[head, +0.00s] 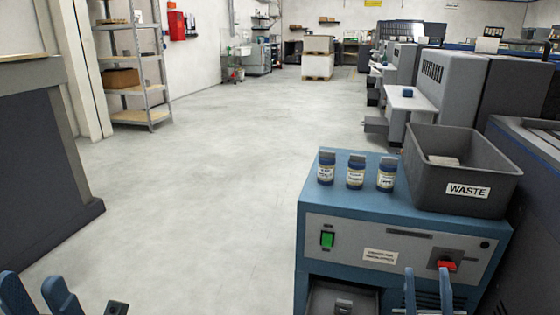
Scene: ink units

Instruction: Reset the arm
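My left gripper (31,284) is at the bottom left corner of the head view. Its two blue fingers stand apart with nothing seen between them, over the grey floor. My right gripper (427,276) is at the bottom right, in front of the blue cabinet (340,254). Its two blue fingers also stand apart with nothing seen between them. They are just below a red switch (446,265) on the cabinet's front panel; I cannot tell whether they touch the panel. Most of both arms is out of the picture.
Three labelled bottles stand upright on the cabinet top: left (326,168), middle (355,172) and right (387,175). A grey WASTE bin (467,192) beside them holds something pale. A drawer (342,300) shows below the panel. Open floor (210,170) lies left of the cabinet.

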